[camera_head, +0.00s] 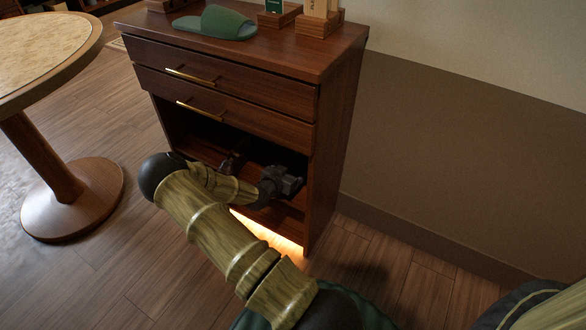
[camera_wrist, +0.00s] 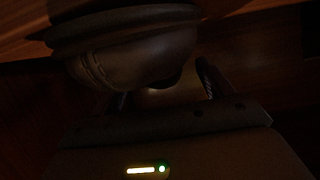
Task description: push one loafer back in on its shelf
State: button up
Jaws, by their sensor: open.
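A dark loafer (camera_wrist: 135,55) fills the upper left and middle of the wrist view, with its sole edge toward the top. It is close in front of my gripper (camera_wrist: 165,92) and partly covers the fingers; I cannot tell whether they touch it. In the head view a dark brown shoe shape (camera_head: 233,160) shows on the open shelf (camera_head: 262,152), left of my gripper (camera_head: 290,182). My gripper is open, low at the right part of the cabinet's opening. My arm hides part of the shelf. A second loafer cannot be made out clearly.
The cabinet (camera_head: 335,130) has two closed drawers (camera_head: 225,100) with brass handles above the opening. A green slipper (camera_head: 215,22) and wooden blocks (camera_head: 318,24) are on its top. A round table (camera_head: 45,50) stands at left. The floor (camera_head: 90,285) in front is clear.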

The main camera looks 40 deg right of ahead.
jog(key=p+v, duration=0.5)
jog(key=v, duration=1)
jog(key=shift+s+a, duration=0.25)
jog(key=shift+a+r, duration=0.1)
jog(key=shift+r, duration=0.1)
